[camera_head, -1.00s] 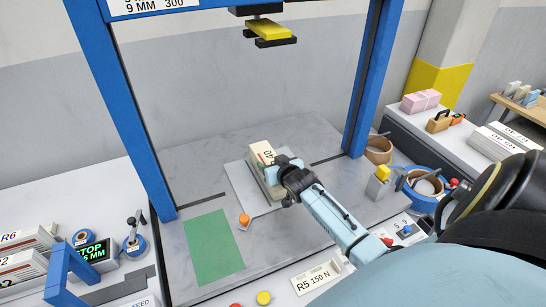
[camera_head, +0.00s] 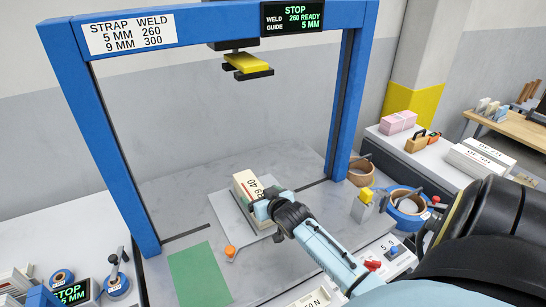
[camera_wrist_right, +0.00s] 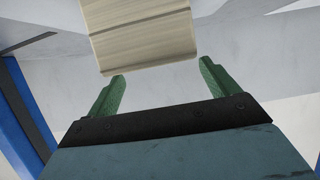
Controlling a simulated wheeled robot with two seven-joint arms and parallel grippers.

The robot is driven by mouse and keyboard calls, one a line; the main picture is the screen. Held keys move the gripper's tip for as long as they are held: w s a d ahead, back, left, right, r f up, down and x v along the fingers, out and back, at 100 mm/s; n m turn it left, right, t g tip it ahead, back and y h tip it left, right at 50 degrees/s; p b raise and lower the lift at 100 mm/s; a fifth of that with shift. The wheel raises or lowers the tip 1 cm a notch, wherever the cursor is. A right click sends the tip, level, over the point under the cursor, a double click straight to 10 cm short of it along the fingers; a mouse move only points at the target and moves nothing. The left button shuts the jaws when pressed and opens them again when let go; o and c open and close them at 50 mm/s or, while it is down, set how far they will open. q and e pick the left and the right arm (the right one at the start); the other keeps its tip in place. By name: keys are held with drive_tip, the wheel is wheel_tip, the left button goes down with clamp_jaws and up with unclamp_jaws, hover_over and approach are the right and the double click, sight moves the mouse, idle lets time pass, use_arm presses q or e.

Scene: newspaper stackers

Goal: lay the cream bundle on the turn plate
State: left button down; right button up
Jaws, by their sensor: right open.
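The cream bundle (camera_head: 246,187), with dark print on its top, lies flat on the light grey turn plate (camera_head: 222,209) under the blue frame. My right gripper (camera_head: 262,207) is at the bundle's near side in the head view and hides part of it. In the right wrist view the two green fingers (camera_wrist_right: 162,72) are open with nothing between them. The bundle (camera_wrist_right: 140,35) shows just beyond their tips. I cannot tell whether a fingertip touches it. My left gripper is in neither view.
A blue frame (camera_head: 98,130) stands around the work table, with a yellow-and-black head (camera_head: 247,66) hanging above the plate. An orange knob (camera_head: 230,251) sits by the plate's near corner, beside a green mat (camera_head: 199,276). Tape rolls (camera_head: 405,201) stand at the right.

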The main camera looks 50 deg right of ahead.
drive_tip(key=v, duration=0.9)
drive_tip(key=shift+s+r+p, duration=0.25)
drive_tip(key=shift+r+p, duration=0.05)
drive_tip(key=shift+p, duration=0.05)
